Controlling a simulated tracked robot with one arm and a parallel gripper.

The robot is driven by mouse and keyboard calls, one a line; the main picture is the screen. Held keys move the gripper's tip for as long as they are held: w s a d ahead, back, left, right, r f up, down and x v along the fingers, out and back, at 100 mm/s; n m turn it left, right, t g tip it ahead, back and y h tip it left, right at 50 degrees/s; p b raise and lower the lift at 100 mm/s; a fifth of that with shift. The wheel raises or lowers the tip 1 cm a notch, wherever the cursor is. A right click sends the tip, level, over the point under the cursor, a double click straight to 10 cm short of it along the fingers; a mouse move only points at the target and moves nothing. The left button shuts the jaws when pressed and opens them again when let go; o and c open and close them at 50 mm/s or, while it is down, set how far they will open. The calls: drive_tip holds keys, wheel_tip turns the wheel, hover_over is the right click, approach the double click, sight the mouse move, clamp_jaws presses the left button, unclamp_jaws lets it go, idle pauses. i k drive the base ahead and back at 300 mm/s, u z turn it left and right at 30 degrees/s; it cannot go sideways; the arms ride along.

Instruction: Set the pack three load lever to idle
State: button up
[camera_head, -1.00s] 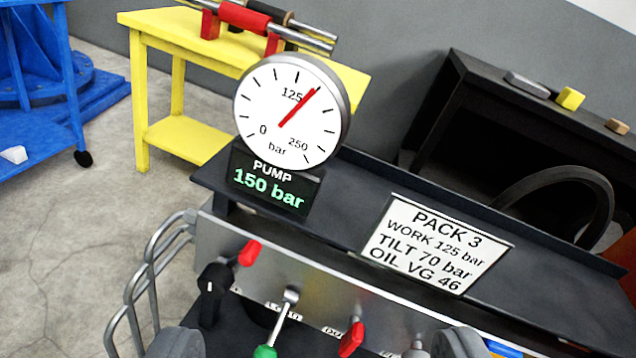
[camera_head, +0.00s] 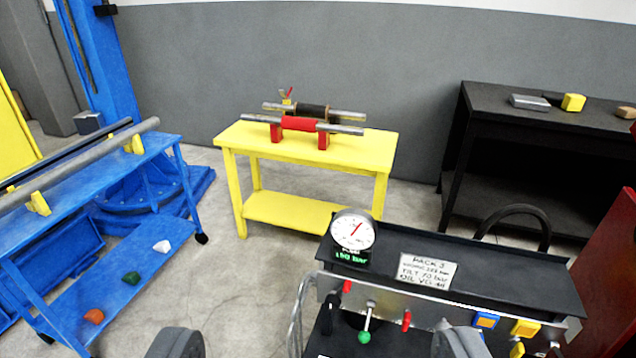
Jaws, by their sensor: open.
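Pack three is a hydraulic console with a dark top (camera_head: 500,290) at the lower right, marked by a white PACK 3 plate (camera_head: 426,271). On its front panel, a lever with a green knob (camera_head: 365,337) hangs from a metal pivot, knob downward; its label is too small to read now. Red-tipped handles (camera_head: 347,287) and (camera_head: 406,321) sit to either side. A black knob (camera_head: 328,314) is at the left. The round gauge (camera_head: 352,231) stands above a green 150 bar display. My gripper (camera_head: 316,344) is open and empty, its fingers at the bottom edge, framing the lever in view.
A yellow table (camera_head: 310,155) holds rollers behind the console. A blue bench (camera_head: 110,185) with a long pipe stands left. A black bench (camera_head: 560,130) is at the back right, a red panel (camera_head: 612,265) at the right. A metal rail (camera_head: 297,310) edges the console.

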sight(364, 336)
drive_tip(key=z, duration=1.05)
drive_tip(key=k, duration=1.65)
drive_tip(key=u, duration=0.45)
drive_tip(key=i, duration=1.05)
